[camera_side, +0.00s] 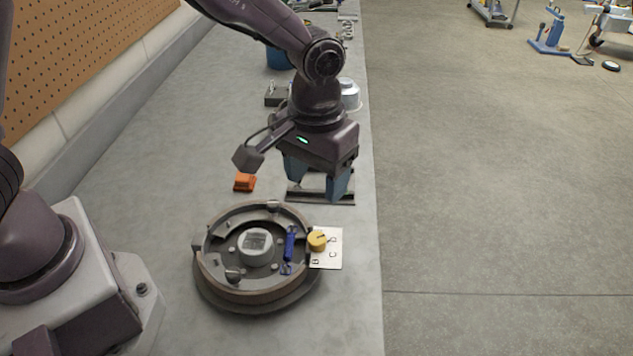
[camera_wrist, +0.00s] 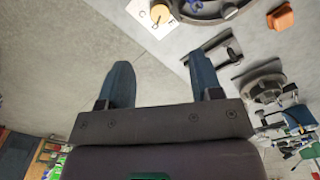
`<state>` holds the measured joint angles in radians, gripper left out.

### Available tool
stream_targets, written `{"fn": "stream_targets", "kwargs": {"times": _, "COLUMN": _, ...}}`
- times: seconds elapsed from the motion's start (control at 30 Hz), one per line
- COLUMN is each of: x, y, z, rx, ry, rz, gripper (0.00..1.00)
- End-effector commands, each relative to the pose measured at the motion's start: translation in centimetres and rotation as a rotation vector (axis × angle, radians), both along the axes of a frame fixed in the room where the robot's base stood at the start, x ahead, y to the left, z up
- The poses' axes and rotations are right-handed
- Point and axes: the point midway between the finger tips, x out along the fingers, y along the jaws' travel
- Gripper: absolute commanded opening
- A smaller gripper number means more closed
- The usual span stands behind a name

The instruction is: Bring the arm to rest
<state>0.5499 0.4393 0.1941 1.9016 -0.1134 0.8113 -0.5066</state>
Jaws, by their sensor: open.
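My gripper (camera_side: 318,190) hangs fingers-down above the grey bench, just behind the round brake-like drum assembly (camera_side: 213,282). Its two blue fingers are apart with nothing between them; they also show spread in the wrist view (camera_wrist: 163,85). A dark metal frame piece (camera_side: 318,199) lies on the bench below and behind the fingers. It also shows in the wrist view (camera_wrist: 218,50), beside the right finger. The drum holds a light round hub (camera_side: 256,247) and a blue cylinder part (camera_side: 290,244).
A white plate (camera_side: 328,256) with a yellow knob (camera_side: 317,240) sits at the drum's right. An orange block (camera_side: 244,182) lies left of my gripper. A silver round part (camera_side: 350,94) and a blue container (camera_side: 278,58) stand farther back. The bench's right edge is close; open floor lies beyond.

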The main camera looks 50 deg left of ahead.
Motion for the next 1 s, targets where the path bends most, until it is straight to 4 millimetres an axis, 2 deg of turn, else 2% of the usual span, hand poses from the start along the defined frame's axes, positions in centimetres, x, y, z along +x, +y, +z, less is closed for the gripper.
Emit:
{"fn": "stream_targets", "kwargs": {"times": 0.27, "x": 0.0, "y": 0.0, "z": 0.0, "rx": 0.001, "ry": 0.002, "rz": -0.032, "gripper": 0.59}}
{"fn": "stream_targets", "kwargs": {"times": 0.37, "x": -1.9, "y": 0.7, "z": -0.5, "rx": 0.018, "ry": 0.049, "rz": -0.136, "gripper": 0.59}}
{"fn": "stream_targets", "kwargs": {"times": 0.57, "x": -5.1, "y": 3.4, "z": 3.7, "rx": -0.022, "ry": 0.011, "rz": -0.267, "gripper": 0.59}}
{"fn": "stream_targets", "kwargs": {"times": 0.7, "x": -7.6, "y": 6.1, "z": 7.2, "rx": -0.044, "ry": -0.062, "rz": -0.320, "gripper": 0.59}}
{"fn": "stream_targets", "kwargs": {"times": 0.83, "x": -10.3, "y": 8.8, "z": 10.0, "rx": -0.044, "ry": -0.158, "rz": -0.344, "gripper": 0.59}}
{"fn": "stream_targets", "kwargs": {"times": 1.0, "x": -13.7, "y": 11.8, "z": 12.7, "rx": -0.009, "ry": -0.296, "rz": -0.328, "gripper": 0.59}}
